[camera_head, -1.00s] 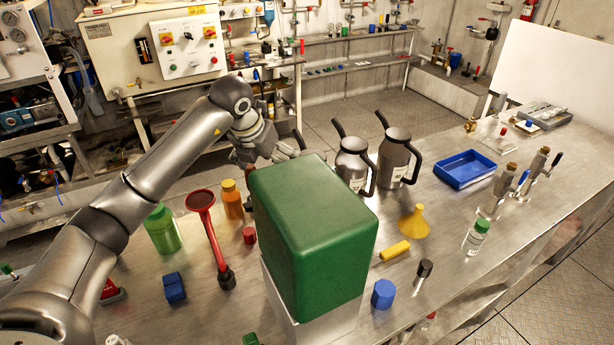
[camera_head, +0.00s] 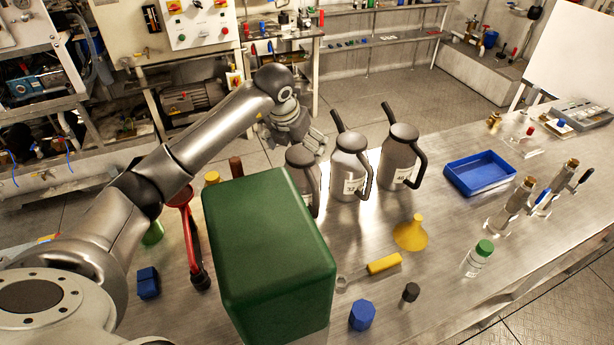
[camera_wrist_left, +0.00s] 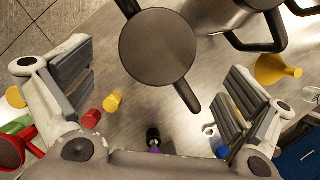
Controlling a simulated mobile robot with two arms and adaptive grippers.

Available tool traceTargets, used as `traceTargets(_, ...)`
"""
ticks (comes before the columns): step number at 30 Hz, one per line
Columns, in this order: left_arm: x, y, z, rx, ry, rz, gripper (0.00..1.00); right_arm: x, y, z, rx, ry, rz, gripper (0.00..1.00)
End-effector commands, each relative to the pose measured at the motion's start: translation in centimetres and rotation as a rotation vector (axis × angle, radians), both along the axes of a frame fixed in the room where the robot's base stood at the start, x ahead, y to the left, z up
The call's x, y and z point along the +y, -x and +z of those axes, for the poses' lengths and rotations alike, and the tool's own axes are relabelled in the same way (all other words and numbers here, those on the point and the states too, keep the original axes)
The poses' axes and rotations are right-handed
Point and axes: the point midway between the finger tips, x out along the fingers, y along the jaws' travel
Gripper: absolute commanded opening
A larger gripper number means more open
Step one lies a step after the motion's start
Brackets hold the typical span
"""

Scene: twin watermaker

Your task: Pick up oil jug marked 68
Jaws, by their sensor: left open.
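Three steel jugs with dark lids and handles stand in a row on the bench in the head view: a left jug (camera_head: 304,171), a middle jug (camera_head: 349,172) and a right jug (camera_head: 399,158). Their white labels are too small to read surely, and the left jug's label is mostly hidden by the green box. My left gripper (camera_head: 297,138) is just behind and above the left jug. In the left wrist view the left gripper (camera_wrist_left: 156,92) is open, with a round dark jug lid (camera_wrist_left: 158,47) ahead between its fingers, apparently untouched. My right gripper is out of view.
A large green box (camera_head: 270,255) stands close in front of the left jug. A yellow funnel (camera_head: 411,234), a blue tray (camera_head: 480,173), a yellow-handled tool (camera_head: 384,264) and a green-capped bottle (camera_head: 479,258) lie to the right. Bench around the funnel is fairly clear.

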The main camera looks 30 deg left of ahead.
Motion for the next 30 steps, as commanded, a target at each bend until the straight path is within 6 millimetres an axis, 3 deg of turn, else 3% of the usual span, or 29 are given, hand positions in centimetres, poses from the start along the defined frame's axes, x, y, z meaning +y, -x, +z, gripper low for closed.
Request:
traceTargets(4,0.0,-0.7,-1.6,0.002,0.001,0.001,1.00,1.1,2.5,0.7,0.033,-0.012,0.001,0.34)
traceTargets(8,0.0,-1.0,-2.2,-0.001,0.000,0.000,1.00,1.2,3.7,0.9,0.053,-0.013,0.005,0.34)
traceTargets(11,0.0,-1.2,-2.8,0.002,0.002,0.001,1.00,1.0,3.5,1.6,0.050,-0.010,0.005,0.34)
traceTargets(19,0.2,-2.4,-5.9,0.001,0.002,0.001,1.00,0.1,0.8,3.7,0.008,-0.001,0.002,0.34)
traceTargets(30,0.3,-2.8,-7.0,-0.002,0.000,0.000,1.00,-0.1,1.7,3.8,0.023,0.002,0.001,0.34)
